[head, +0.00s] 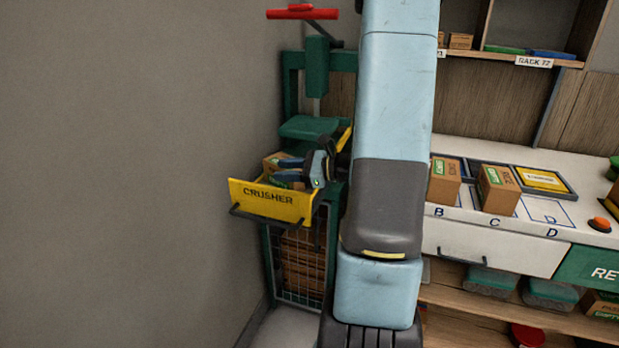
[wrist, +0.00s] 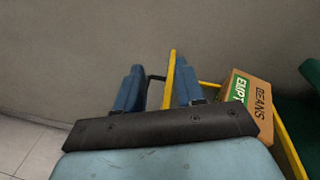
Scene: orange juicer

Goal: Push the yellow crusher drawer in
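The yellow crusher drawer (head: 273,201) stands pulled out from the green machine, its labelled front facing the camera with a dark bar handle below the label. A cardboard box lies inside it, marked BEANS and EMPTY in the wrist view (wrist: 258,105). My gripper (head: 286,169) is just above the drawer's front panel. In the wrist view its two blue fingers (wrist: 158,88) are spread apart, with the panel's yellow edge (wrist: 171,78) showing between them, nearer the right finger. Whether either finger touches the panel cannot be told. Nothing is held.
The green crusher frame (head: 290,85) with a red top handle (head: 302,12) stands behind the drawer, and a mesh cage with boxes (head: 303,262) sits below. A grey wall (head: 130,150) is close on the left. A white counter (head: 490,228) with boxes is at right.

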